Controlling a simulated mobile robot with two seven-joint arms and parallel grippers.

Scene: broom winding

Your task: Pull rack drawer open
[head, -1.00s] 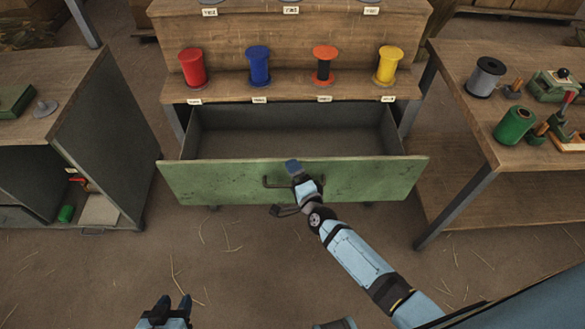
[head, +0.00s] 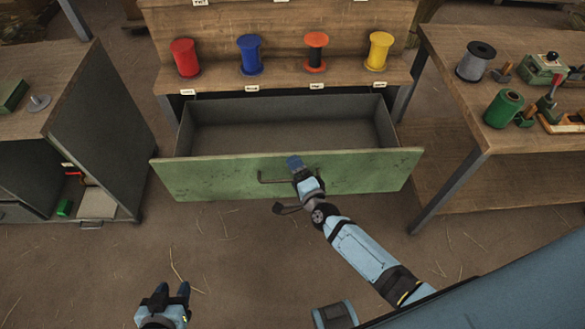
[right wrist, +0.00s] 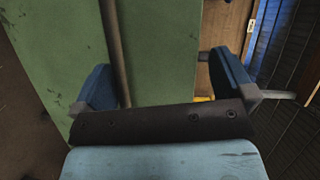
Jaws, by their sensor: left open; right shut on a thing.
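The rack drawer has a green front (head: 215,177) and an empty grey inside (head: 285,138). It stands well out from the rack, below the spool shelf. Its dark bar handle (head: 262,180) is on the middle of the front. My right gripper (head: 300,168) is at this handle and shut on it; the arm partly hides the bar. In the right wrist view the handle (right wrist: 115,50) runs upright beside the left finger, in front of the green panel. My left gripper (head: 173,290) is open and empty, low over the floor at the bottom left.
Red (head: 185,58), blue (head: 249,55), black-orange (head: 316,52) and yellow (head: 378,51) spools stand on the rack shelf (head: 220,80). A workbench (head: 440,85) with spools and a winding tool is at right. A cabinet (head: 100,130) is at left. The floor before the drawer is clear.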

